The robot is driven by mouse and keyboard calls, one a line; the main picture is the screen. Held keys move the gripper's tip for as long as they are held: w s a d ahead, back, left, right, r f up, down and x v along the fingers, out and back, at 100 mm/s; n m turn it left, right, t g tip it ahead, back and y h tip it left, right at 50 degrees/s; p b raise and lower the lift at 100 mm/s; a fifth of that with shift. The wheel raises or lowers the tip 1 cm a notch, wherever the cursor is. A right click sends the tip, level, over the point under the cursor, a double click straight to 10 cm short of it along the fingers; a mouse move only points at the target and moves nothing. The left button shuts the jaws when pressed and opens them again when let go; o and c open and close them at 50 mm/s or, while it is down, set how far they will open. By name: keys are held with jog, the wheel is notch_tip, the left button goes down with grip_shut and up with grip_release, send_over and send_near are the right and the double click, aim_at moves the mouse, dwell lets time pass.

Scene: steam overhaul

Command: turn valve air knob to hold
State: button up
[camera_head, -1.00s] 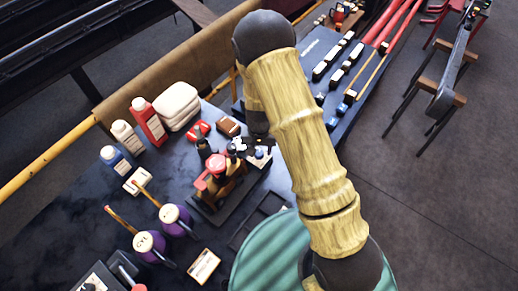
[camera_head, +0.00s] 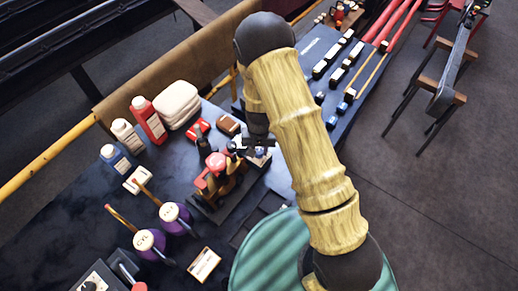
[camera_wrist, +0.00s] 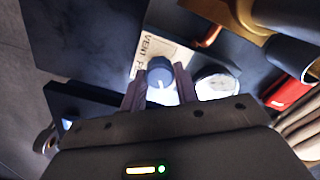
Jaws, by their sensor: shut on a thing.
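A round blue-grey knob (camera_wrist: 160,72) with a short white pointer mark stands between my fingertips in the wrist view. My gripper (camera_wrist: 160,80) is shut on it, one finger on each side. The knob sits in front of a pale plate (camera_wrist: 152,48) with dark lettering that reads "VENT" and is partly cut off; I cannot read any other position names. In the head view my gripper (camera_head: 259,145) is small and partly hidden by my arm, at the small valve stand behind the red and brown model.
A round white-faced gauge (camera_wrist: 217,86) is close to the right finger. In the head view, a red and brown model (camera_head: 214,175) stands just left of the gripper. Purple oil cans (camera_head: 150,243), bottles (camera_head: 150,122) and a white cloth stack (camera_head: 177,104) occupy the bench's left side.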

jog(key=shift+n, duration=0.3)
jog(key=n+b, duration=0.3)
jog(key=n, duration=0.2)
jog(key=n+b, duration=0.2)
jog(key=n, duration=0.4)
dwell(0.4)
jog(key=o, duration=1)
jog(key=shift+c, duration=0.2)
jog(key=shift+r, duration=0.1)
